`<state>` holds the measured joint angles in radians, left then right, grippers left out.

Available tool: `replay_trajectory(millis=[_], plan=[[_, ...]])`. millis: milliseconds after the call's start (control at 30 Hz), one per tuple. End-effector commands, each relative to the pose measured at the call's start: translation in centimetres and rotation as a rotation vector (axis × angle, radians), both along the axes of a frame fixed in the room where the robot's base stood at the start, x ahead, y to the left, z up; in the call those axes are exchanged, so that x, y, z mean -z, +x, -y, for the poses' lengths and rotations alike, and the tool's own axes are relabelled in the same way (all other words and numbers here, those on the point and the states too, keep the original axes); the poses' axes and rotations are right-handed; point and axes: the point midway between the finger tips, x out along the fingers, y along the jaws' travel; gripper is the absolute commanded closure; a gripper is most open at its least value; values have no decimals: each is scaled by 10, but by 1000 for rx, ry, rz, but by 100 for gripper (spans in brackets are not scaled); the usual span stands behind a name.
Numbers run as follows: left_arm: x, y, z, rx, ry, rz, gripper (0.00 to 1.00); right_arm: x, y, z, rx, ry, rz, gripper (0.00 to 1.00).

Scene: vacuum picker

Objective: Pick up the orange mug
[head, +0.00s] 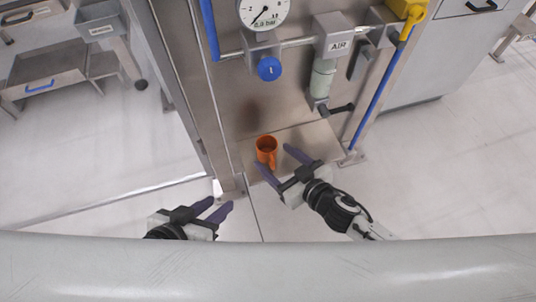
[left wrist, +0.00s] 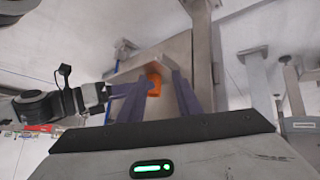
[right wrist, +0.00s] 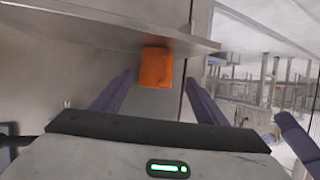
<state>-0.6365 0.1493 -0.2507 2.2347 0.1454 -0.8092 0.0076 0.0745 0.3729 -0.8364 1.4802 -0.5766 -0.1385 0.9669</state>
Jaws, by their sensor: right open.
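The orange mug (head: 266,146) stands upright on a small metal shelf (head: 312,142), its handle towards me. My right gripper (head: 273,157) is open and empty, its purple fingertips close to the mug. In the right wrist view the mug (right wrist: 156,69) lies ahead between the open fingers; contact cannot be told. My left gripper (head: 222,202) is open and empty, lower and left of the shelf in the head view. In the left wrist view the mug (left wrist: 154,87) shows beyond and between the left fingers, partly hidden.
A metal panel behind the shelf carries a pressure gauge (head: 263,12), a blue knob (head: 269,68), an AIR valve unit (head: 323,80) and a black lever (head: 341,108). A steel post (head: 195,90) stands left of the shelf. A drawer bench (head: 45,75) stands further left. A pale rail crosses the foreground.

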Motion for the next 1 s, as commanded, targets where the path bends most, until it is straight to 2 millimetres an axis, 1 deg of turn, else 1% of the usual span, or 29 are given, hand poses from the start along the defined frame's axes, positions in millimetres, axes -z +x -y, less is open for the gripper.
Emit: replay_trajectory(millis=[67,300,400,667,700,733,933,967,1000], plan=[[3,1,1,7,1,-5,69,3,4,-3,0,1,1,33],[13,3,11,60,9,-42,69,20,34,-16,0,0,2,33],[15,3,13,74,13,-55,69,23,41,-22,1,0,1,33],[14,3,14,81,14,-62,69,23,43,-24,1,0,-1,33],[14,3,14,81,14,-61,69,23,43,-24,1,0,-1,34],[14,3,14,81,14,-61,69,23,43,-24,1,0,-1,40],[14,3,13,81,14,-61,69,23,43,-23,1,0,-1,73],[14,3,13,81,14,-61,69,23,43,-23,1,0,-1,77],[14,3,13,81,14,-61,69,22,43,-24,0,1,-1,77]])
